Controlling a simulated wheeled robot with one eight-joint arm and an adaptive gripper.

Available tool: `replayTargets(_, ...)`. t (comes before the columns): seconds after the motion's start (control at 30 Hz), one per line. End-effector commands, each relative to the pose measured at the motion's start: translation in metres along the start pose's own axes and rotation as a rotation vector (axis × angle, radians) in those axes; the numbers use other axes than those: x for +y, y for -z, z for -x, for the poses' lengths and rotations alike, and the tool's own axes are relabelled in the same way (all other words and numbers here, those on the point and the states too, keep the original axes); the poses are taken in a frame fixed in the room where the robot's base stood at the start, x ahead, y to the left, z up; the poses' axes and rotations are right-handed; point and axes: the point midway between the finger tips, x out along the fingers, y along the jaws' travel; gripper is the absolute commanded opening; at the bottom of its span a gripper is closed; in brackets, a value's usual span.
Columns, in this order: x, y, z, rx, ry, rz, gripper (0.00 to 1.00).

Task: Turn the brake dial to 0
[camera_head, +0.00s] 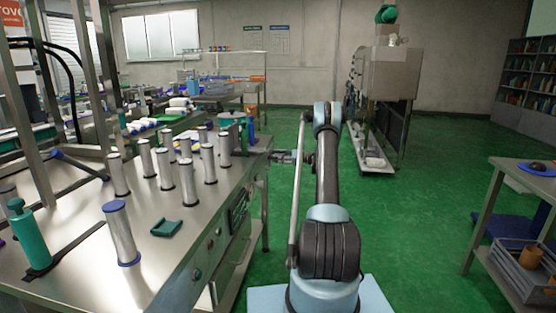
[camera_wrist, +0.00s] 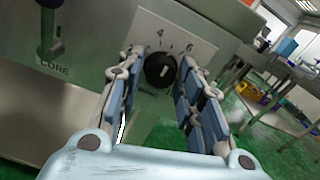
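The brake dial (camera_wrist: 160,70) is a round black knob with a short white mark, in the wrist view. It sits on a pale plate (camera_wrist: 178,28) printed with numbers; I can read a 4 above the knob and what looks like a 6 to its upper right. A 0 is not visible. My gripper (camera_wrist: 161,54) is open, with one finger on each side of the dial; I cannot tell whether either finger touches it. In the head view my gripper (camera_head: 286,156) is at the far end of the metal bench, where the dial cannot be made out.
A lever (camera_wrist: 47,35) over a "CORE" label is left of the dial. The metal bench (camera_head: 160,245) carries several silver cylinders, a green bottle (camera_head: 30,235) and a green block (camera_head: 166,228). A side table (camera_head: 520,180) stands right. Green floor between is clear.

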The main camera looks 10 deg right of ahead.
Motion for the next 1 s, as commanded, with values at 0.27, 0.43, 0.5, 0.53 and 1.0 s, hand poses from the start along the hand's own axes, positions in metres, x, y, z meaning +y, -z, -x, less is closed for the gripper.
replayTargets(0.27,-0.0003,0.0003,0.0023,0.0,0.0,0.002,0.03)
replayTargets(0.43,0.0009,0.0003,-0.0008,0.0,-0.002,0.027,0.03)
replayTargets(0.5,0.0011,0.0003,-0.0015,0.0,-0.002,0.049,0.03)
replayTargets(0.53,0.0012,0.0003,-0.0018,0.0,-0.003,0.063,0.03)
replayTargets(1.0,0.0024,0.0005,-0.0043,-0.001,-0.006,0.44,0.03)
